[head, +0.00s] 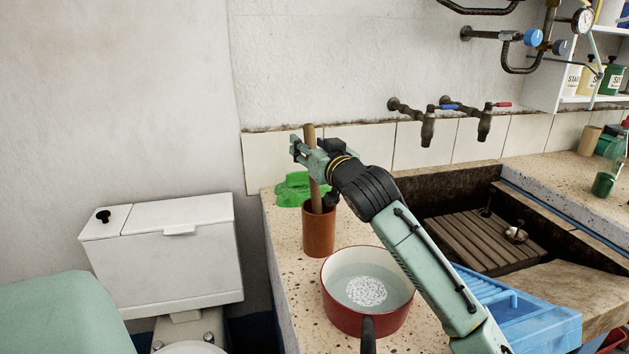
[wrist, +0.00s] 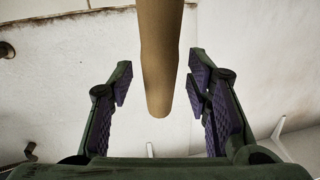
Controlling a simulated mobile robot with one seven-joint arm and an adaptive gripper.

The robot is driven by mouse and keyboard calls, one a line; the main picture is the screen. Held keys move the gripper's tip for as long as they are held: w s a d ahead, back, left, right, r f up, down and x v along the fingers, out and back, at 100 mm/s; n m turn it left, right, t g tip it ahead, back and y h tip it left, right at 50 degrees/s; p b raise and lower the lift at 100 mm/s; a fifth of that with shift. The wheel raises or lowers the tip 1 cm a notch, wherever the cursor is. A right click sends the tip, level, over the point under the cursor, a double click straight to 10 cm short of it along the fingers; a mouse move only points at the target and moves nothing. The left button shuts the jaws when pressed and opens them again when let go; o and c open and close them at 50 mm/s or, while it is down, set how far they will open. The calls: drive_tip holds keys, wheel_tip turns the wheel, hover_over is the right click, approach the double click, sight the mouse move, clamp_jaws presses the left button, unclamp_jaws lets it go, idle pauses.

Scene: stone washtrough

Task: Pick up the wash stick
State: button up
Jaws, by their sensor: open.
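The wash stick (head: 315,195) is a plain wooden rod standing nearly upright in a brown cylindrical pot (head: 318,235) on the speckled counter. Its top rises above my gripper (head: 298,149). In the wrist view, the stick (wrist: 160,45) comes down from the top edge between the two padded fingers of my gripper (wrist: 159,85). Gaps show on both sides of it, so the fingers are open around it and apart from it. The lower part of the stick is hidden inside the pot.
A red pan (head: 333,307) with water and white suds stands in front of the pot. A green cloth (head: 291,188) lies behind it. The stone trough (head: 440,192) with taps (head: 428,130) and a blue crate (head: 545,325) are to the right. A white cistern (head: 170,255) is left.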

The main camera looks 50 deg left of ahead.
drive_tip(key=shift+c, duration=0.5)
clamp_jaws()
